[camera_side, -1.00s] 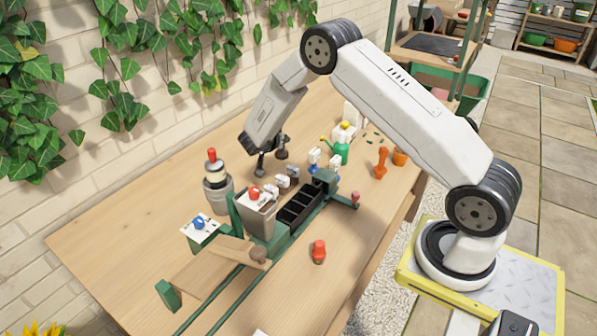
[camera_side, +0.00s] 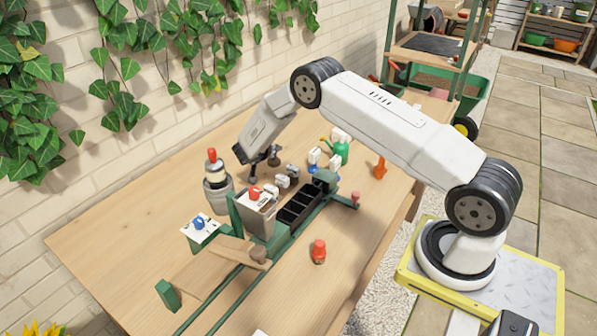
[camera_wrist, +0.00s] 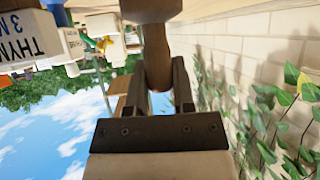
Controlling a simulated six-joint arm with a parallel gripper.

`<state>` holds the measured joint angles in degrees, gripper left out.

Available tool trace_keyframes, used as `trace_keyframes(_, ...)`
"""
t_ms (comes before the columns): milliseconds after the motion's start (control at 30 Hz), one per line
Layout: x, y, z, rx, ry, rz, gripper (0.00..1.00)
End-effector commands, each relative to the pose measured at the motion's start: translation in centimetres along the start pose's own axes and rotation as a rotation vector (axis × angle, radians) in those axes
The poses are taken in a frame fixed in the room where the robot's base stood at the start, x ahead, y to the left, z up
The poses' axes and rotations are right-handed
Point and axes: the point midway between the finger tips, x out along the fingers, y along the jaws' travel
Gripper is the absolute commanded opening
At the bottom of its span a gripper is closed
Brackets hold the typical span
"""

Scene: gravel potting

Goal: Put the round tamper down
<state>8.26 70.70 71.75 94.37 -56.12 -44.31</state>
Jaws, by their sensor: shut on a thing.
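My gripper (camera_wrist: 161,85) is shut on the round tamper (camera_wrist: 150,12) in the wrist view. The brown tamper narrows to a handle between the fingers and widens at the top of the picture. In the side view my gripper (camera_side: 262,170) is low over the far part of the wooden bench, behind the metal hopper. The tamper is hard to make out there, and I cannot tell whether it touches the bench.
A grey pot with a red-topped jar (camera_side: 214,172) stands to the left of my gripper. The grey hopper (camera_side: 256,215), green frame and black cells (camera_side: 300,207) are in front. A green watering can (camera_side: 339,152) stands to the right.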

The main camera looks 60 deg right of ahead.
Motion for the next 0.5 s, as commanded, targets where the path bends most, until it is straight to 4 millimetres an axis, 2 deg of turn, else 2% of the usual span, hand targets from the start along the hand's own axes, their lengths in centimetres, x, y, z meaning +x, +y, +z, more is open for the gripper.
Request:
trace_keyframes(233,1.2,-0.1,2.1,-0.002,0.0,0.0,0.0)
trace_keyframes(500,1.5,-0.1,2.7,0.0,0.001,0.0,0.0)
